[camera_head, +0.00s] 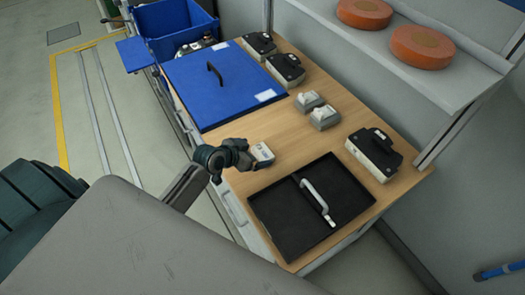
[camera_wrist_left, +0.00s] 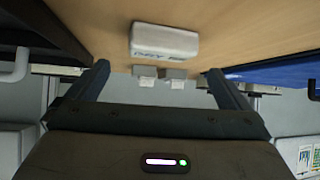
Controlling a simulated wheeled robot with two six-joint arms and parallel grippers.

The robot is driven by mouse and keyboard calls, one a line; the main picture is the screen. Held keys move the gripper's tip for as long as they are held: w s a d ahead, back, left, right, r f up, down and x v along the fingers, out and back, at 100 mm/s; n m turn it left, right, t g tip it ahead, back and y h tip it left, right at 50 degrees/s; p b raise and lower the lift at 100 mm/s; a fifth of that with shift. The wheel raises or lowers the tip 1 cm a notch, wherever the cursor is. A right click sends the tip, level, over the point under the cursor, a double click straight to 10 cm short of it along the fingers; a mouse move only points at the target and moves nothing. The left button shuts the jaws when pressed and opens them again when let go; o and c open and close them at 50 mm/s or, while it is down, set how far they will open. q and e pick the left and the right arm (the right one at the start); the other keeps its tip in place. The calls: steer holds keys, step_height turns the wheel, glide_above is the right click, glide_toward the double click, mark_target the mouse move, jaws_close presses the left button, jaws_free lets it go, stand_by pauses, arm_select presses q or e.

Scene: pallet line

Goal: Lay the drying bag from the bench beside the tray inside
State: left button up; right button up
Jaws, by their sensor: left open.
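The drying bag (camera_head: 261,155) is a small white block on the wooden bench, between the black tray and the blue panel. In the left wrist view the bag (camera_wrist_left: 165,41) shows "DRY" lettering and lies beyond the fingertips, roughly centred between them. My left gripper (camera_head: 246,158) is beside the bag in the head view. In the wrist view the left gripper (camera_wrist_left: 160,78) is open, with nothing between its fingers. My right gripper is not in view.
A blue panel with a black handle (camera_head: 205,95) lies left of the bag. A blue crate (camera_head: 170,22) stands behind it. Grey-white blocks (camera_head: 324,118) and black-topped units (camera_head: 374,153) stand along the back. Orange discs (camera_head: 421,46) sit on a shelf above.

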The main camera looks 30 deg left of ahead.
mark_target(263, 152)
arm_select(q)
steer(key=shift+w+d+f, duration=0.1)
steer(key=shift+w+d, duration=0.1)
steer(key=shift+w, duration=0.05)
steer(key=shift+w+d+f+p, duration=0.2)
steer(key=shift+w+f+p, duration=0.1)
steer(key=shift+w+p, duration=0.2)
steer(key=p+x, duration=0.1)
steer(key=x, duration=0.2)
steer(key=shift+s+a+f+p, duration=0.15)
steer(key=shift+a+f+p, duration=0.05)
steer(key=shift+p, duration=0.1)
steer(key=shift+w+d+f, duration=0.15)
steer(key=shift+w+f, duration=0.25)
steer(key=shift+c, duration=0.2)
steer(key=c, duration=0.7)
steer(key=shift+c, duration=1.4)
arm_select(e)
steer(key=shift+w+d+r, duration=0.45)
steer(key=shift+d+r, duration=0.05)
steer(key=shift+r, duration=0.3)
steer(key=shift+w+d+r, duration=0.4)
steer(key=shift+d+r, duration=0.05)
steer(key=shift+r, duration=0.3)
